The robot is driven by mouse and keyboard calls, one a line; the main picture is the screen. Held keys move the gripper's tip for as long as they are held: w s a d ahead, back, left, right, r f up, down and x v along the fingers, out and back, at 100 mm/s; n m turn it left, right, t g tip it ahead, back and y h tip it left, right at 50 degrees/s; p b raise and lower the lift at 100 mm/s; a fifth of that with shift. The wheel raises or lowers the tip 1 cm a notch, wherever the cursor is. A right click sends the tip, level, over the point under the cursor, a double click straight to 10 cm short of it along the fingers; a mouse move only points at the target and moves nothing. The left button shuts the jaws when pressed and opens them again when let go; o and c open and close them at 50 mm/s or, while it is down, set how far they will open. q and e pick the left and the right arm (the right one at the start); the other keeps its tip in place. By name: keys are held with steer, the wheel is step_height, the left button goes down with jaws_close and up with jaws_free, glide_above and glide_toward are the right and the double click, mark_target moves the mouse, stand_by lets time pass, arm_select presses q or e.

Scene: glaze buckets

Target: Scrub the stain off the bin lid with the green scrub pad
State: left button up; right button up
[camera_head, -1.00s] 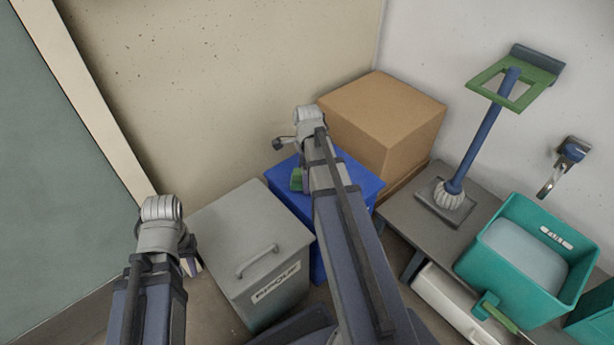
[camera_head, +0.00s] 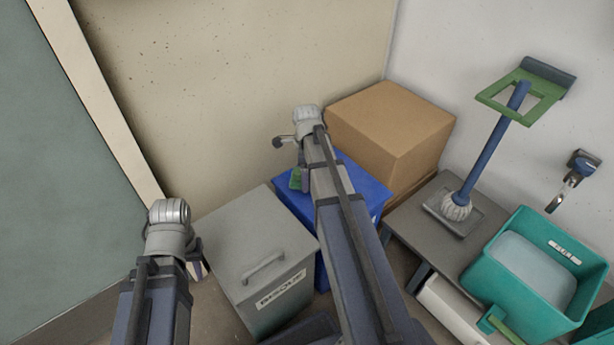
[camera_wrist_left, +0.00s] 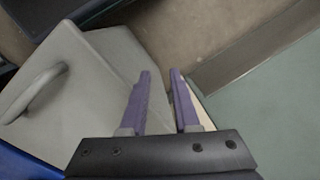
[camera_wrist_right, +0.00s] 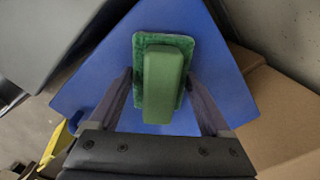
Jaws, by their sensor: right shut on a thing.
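The green scrub pad (camera_wrist_right: 140,42) with its green block handle (camera_wrist_right: 162,85) sits between the fingers of my right gripper (camera_wrist_right: 160,90), which is shut on it. The pad is over the blue bin's lid (camera_wrist_right: 90,95); I cannot tell whether it touches. In the head view the pad (camera_head: 295,180) shows small beside my right arm, above the blue bin (camera_head: 365,185). No stain shows on the visible part of the lid. My left gripper (camera_wrist_left: 161,80) is open and empty beside the grey bin (camera_wrist_left: 95,75); in the head view its fingers (camera_head: 196,262) are partly hidden.
The grey bin with a lid handle (camera_head: 263,268) stands left of the blue one. A cardboard box (camera_head: 390,125) is behind right. A low grey table (camera_head: 420,225) holds a brush, and a teal tub (camera_head: 510,310) stands at the right. Walls close the back.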

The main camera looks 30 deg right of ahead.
steer(key=shift+r+p, duration=2.55)
steer(key=shift+r, duration=0.25)
step_height(320, 180, up, 3)
steer(key=p, duration=0.3)
steer(key=shift+r, duration=0.1)
